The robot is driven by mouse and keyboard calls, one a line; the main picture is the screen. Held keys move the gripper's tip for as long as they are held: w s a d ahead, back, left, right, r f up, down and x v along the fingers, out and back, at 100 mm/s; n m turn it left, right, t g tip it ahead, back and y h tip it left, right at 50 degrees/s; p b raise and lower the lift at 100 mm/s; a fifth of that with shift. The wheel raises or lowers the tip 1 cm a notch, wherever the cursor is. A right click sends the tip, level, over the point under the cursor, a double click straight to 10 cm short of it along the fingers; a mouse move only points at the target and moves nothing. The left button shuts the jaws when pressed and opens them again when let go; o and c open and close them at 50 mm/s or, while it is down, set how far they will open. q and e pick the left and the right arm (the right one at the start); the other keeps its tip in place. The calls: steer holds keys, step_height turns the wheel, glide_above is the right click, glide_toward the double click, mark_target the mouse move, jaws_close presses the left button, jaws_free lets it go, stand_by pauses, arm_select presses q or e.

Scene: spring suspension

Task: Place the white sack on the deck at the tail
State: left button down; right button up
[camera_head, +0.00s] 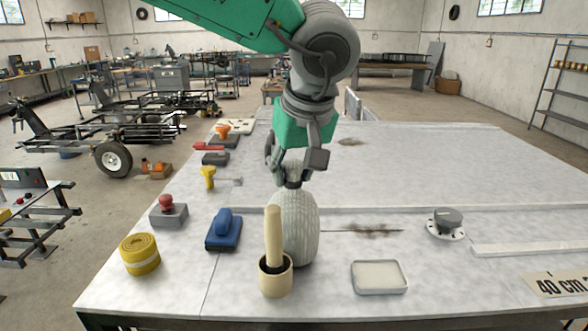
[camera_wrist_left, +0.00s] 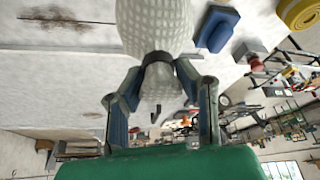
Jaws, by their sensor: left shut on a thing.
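The white sack (camera_head: 300,228) is a ribbed, pale, rounded bag with a dark band at its neck. It hangs upright below my left gripper (camera_head: 293,165), whose fingers are shut on the neck. In the left wrist view the sack (camera_wrist_left: 155,25) fills the top middle, its dark neck between the fingers of my left gripper (camera_wrist_left: 158,95). The pale deck (camera_head: 420,170) spreads beneath and behind it. I cannot tell whether the sack's bottom touches the deck. A beige cup with a wooden handle (camera_head: 275,245) hides its lower left part. My right gripper is not in view.
A blue block (camera_head: 223,230), a yellow roll (camera_head: 140,254) and a grey box with a red knob (camera_head: 168,212) stand left of the sack. A shallow white tray (camera_head: 379,277) lies right of it, a round grey fitting (camera_head: 446,223) farther right. The deck's far right is clear.

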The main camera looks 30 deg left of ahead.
arm_select(q)
steer(key=shift+d, duration=0.15)
steer(key=c, duration=1.2)
jaws_free()
steer(key=shift+r, duration=0.1)
